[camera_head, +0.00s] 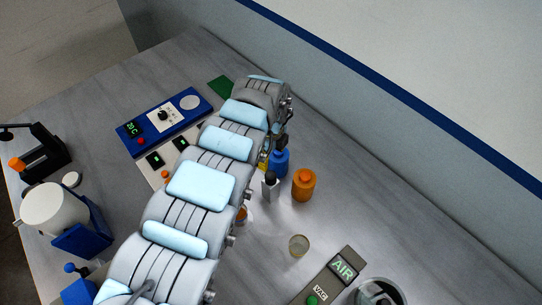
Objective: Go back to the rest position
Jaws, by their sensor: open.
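My grey arm with light blue pads reaches from the bottom left up to the back of the bench. My gripper (275,146) is at its far end, pointing down, and mostly hidden by the arm. Only a dark part of it shows, close to a blue bottle (279,163). I see nothing held in it, and its fingertips are not clear. Whether it touches the blue bottle cannot be told.
An orange jar (304,184), a small dark-capped bottle (270,187) and a clear cup (299,245) stand right of the arm. An AIR/VAC box (332,279) is at the front. A blue hotplate unit (164,122) and white pot (54,209) are left.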

